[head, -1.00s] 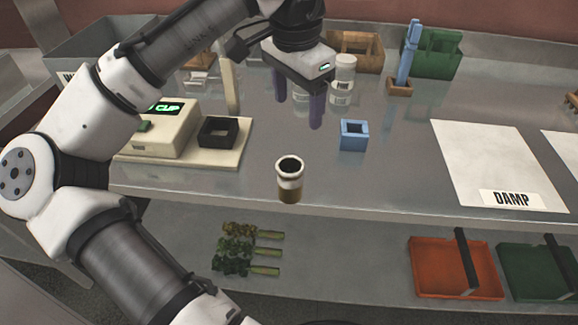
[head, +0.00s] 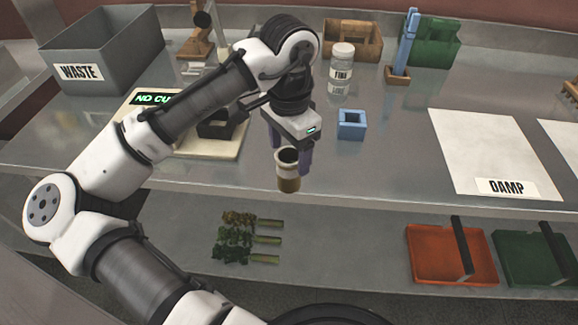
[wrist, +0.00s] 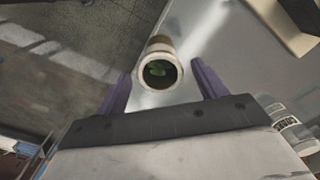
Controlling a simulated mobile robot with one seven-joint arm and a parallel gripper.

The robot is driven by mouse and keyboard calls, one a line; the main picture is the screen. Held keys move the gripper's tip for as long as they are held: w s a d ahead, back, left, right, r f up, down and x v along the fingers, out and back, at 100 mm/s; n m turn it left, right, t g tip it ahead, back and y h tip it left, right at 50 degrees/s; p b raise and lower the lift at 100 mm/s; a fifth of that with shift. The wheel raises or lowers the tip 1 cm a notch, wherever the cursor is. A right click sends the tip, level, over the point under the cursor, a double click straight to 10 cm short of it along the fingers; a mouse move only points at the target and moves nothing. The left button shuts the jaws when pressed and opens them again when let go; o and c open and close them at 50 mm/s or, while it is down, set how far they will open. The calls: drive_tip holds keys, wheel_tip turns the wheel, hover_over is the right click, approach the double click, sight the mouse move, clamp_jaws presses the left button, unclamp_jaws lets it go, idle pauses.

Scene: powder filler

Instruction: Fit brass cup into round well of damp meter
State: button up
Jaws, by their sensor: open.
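The brass cup (head: 289,178), with a pale rim and a brass-coloured lower body, stands upright near the bench's front edge. In the wrist view the cup (wrist: 160,70) shows its open mouth, with something green inside. My gripper (head: 291,151) is open just behind the cup, its purple fingers spread; in the wrist view the gripper (wrist: 163,72) has a finger on each side of the cup, with gaps. The cream damp meter (head: 150,115) stands at left with a green "NO CUP" display, partly hidden by my arm. Its black square holder (head: 214,130) is partly visible; the well's inside is unclear.
A blue square block with an opening (head: 351,125) stands right of my gripper. A labelled jar (head: 342,62) is behind. A grey WASTE bin (head: 95,50) is back left. A white DAMP sheet (head: 490,150) lies right. A lower shelf holds herb bundles and trays.

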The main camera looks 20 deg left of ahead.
drive_tip(key=shift+f, duration=1.2)
drive_tip(key=c, duration=1.1)
drive_tip(key=shift+r, duration=0.1)
